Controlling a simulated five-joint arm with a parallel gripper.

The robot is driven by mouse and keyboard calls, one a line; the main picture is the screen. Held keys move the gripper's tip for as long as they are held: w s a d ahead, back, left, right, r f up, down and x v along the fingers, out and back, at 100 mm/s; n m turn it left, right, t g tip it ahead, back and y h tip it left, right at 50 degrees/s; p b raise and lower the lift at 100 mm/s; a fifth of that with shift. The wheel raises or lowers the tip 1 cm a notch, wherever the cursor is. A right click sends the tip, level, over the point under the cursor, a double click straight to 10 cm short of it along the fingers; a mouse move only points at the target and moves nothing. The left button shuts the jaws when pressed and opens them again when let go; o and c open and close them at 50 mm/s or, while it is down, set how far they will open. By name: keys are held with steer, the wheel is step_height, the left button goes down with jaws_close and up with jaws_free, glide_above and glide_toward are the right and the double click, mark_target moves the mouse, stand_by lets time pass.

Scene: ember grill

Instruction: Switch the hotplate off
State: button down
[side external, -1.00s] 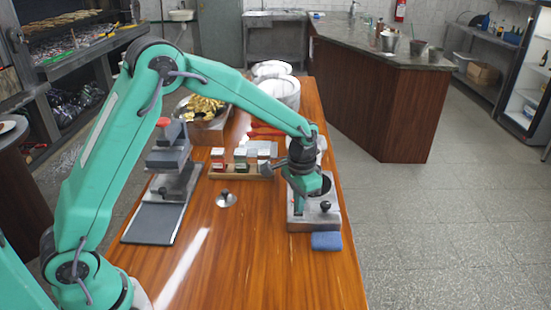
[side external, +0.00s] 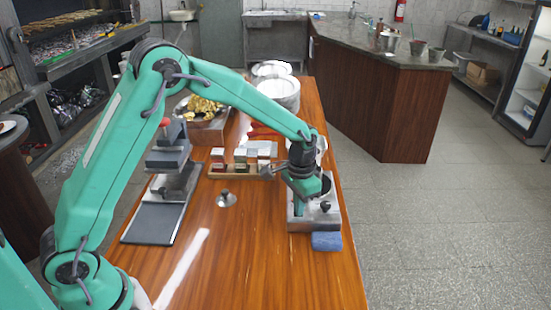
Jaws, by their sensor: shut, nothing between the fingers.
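The hotplate (side external: 313,225) is a grey metal box near the right edge of the wooden table. A dark round knob (side external: 325,207) stands on its front part. A dark round shape on its top is partly covered by my gripper. My gripper (side external: 298,212) points down over the left part of the hotplate, just left of the knob. Its fingers are shut with nothing between them. I cannot tell whether they touch the hotplate or the knob.
A blue cloth (side external: 326,241) lies at the hotplate's front edge. A wooden rack of small boxes (side external: 240,167), a small metal knobbed item (side external: 226,199) and a press-like device (side external: 165,185) stand to the left. The table's front middle is clear.

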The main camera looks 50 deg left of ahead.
steer(key=shift+r, duration=3.45)
steer(key=shift+r, duration=0.1)
steer(key=s+a+r+n+t, duration=0.1)
steer(key=s+a+r+t, duration=0.25)
steer(key=s+r, duration=0.75)
steer(key=s+a+n+t, duration=0.1)
steer(key=s+a, duration=0.1)
steer(key=s, duration=0.5)
steer(key=s+a+r+n+t, duration=0.1)
steer(key=s, duration=0.7)
steer(key=shift+a, duration=0.35)
steer(key=shift+r, duration=0.1)
